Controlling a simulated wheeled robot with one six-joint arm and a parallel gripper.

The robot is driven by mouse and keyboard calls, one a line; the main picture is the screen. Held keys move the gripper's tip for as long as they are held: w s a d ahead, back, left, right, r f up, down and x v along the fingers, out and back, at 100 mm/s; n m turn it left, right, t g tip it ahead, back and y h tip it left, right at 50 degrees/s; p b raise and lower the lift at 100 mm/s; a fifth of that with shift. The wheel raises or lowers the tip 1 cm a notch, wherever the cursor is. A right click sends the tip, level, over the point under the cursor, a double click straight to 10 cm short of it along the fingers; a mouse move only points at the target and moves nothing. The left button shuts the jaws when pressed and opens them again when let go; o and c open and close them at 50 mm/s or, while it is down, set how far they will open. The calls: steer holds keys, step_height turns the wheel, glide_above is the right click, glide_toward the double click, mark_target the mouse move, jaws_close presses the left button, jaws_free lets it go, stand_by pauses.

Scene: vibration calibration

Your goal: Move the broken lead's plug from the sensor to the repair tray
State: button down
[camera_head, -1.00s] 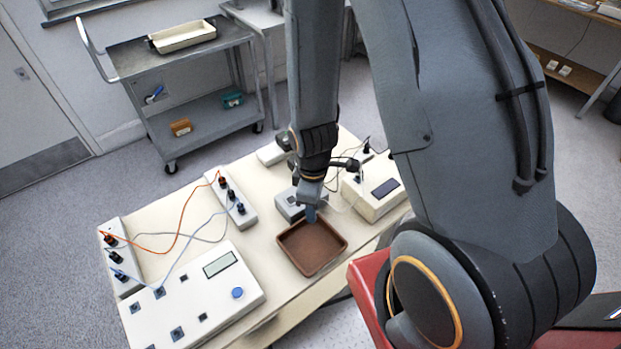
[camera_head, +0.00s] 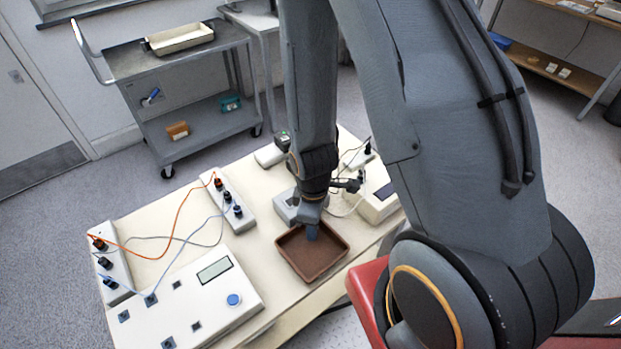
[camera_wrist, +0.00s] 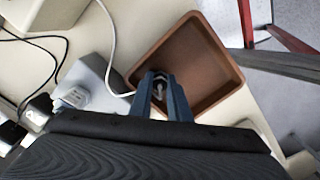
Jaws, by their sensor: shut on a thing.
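The brown repair tray (camera_head: 338,262) sits near the table's front edge; it fills the upper middle of the wrist view (camera_wrist: 222,90). My gripper (camera_head: 312,233) points down over the tray's far part. In the wrist view its two blue fingers (camera_wrist: 160,86) are shut on the plug (camera_wrist: 159,88), a small greyish piece mostly hidden between them. A pale lead (camera_wrist: 110,50) curves toward the fingers. The grey sensor box (camera_head: 285,207) stands just behind the tray, and shows with a label left of my fingers in the wrist view (camera_wrist: 90,84). Whether the plug touches the tray is unclear.
A white box with a dark screen (camera_head: 380,200) stands right of my gripper. A large white meter (camera_head: 190,300) and terminal blocks (camera_head: 228,200) with orange, grey and blue leads lie to the left. A grey cart (camera_head: 180,90) stands behind. Bare tabletop lies left of the tray.

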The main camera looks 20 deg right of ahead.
steer(key=shift+f, duration=0.4)
stand_by(0.3)
steer(key=c, duration=1.6)
jaws_free()
steer(key=shift+r, duration=0.1)
steer(key=shift+r+p, duration=2)
steer(key=shift+r, duration=0.45)
steer(key=shift+r+b, duration=0.75)
steer(key=shift+r, duration=3.1)
